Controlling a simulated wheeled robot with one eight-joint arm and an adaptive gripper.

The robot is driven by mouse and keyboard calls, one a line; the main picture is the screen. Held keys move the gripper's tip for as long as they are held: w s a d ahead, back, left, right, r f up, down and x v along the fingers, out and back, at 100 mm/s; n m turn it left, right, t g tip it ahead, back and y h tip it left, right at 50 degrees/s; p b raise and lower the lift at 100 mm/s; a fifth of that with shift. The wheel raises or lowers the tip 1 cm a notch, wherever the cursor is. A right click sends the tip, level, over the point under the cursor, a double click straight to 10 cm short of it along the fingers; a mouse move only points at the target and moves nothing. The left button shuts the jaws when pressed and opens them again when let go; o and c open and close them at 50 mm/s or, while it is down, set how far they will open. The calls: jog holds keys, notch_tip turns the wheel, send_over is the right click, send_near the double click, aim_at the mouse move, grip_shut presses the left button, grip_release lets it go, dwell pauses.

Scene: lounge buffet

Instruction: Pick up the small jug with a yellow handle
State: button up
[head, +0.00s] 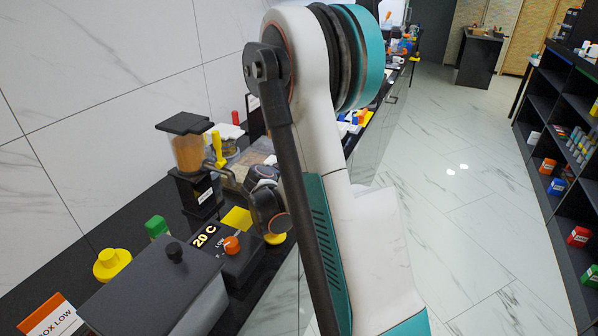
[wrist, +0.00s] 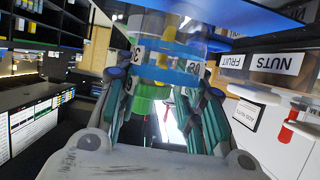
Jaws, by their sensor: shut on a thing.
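In the wrist view a clear, see-through vessel with blue bands (wrist: 182,78) stands between the fingers of my gripper (wrist: 165,85), which is shut on it. A yellow upright part (wrist: 168,32) shows at or through the vessel; it looks like the small jug's yellow handle, but blur and overlap leave this unsure. Something green (wrist: 146,98) shows low between the fingers. In the head view my arm covers much of the counter, and the held jug cannot be made out clearly.
A grey box with a black knob (head: 165,285) and a grinder-like dispenser (head: 188,155) stand on the dark counter. A yellow round object (head: 112,263) and a green block (head: 157,227) lie near the wall. Shelves (head: 570,140) stand at right, with open floor between.

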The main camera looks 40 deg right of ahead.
notch_tip(320, 180, up, 19)
jog(key=p, duration=0.6)
jog(key=shift+f+p, duration=0.2)
jog(key=shift+p, duration=0.1)
